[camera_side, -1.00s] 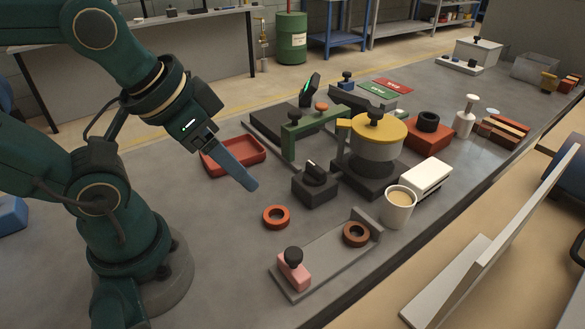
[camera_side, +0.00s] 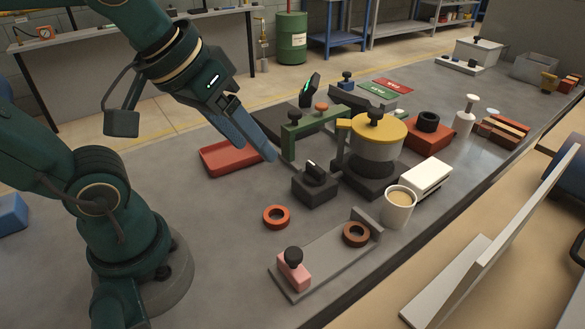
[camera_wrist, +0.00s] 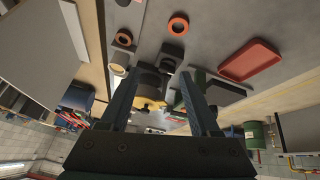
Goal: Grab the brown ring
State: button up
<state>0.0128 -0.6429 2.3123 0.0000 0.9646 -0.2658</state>
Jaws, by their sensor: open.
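The brown ring (camera_side: 356,234) lies flat on the grey plate (camera_side: 325,262), near the plate's upright end wall, in the side view. In the wrist view the brown ring (camera_wrist: 123,39) is at the upper left, beyond the left fingertip. My gripper (camera_side: 271,156) is in the air above the table, up and left of the brown ring in the side view, well apart from it. In the wrist view its two blue fingers (camera_wrist: 158,75) are spread, with nothing held between them.
An orange ring (camera_side: 276,217) lies on the bare table. A pink block with a black knob (camera_side: 292,270) is on the plate's near end. A cup (camera_side: 398,207), a dark switch box (camera_side: 315,184), a yellow-topped pot (camera_side: 376,140) and a red tray (camera_side: 232,157) stand around.

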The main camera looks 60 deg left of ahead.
jog(key=w+d+r+n+g, duration=0.1)
jog(key=w+d+r+n, duration=0.1)
jog(key=w, duration=0.3)
jog(key=n+g, duration=0.2)
jog(key=g, duration=0.1)
send_over(357, 227)
jog(key=s, duration=0.1)
notch_tip(357, 227, down, 8)
jog(key=shift+m+g, duration=0.5)
jog(key=shift+g, duration=0.4)
jog(key=f, duration=0.4)
jog(key=d+f, duration=0.1)
jog(key=f, duration=0.1)
jog(key=shift+s+f, duration=0.1)
jog(key=shift+s, duration=0.1)
jog(key=shift+s+d+f, duration=0.1)
jog(key=shift+f, duration=2.45)
grip_shut()
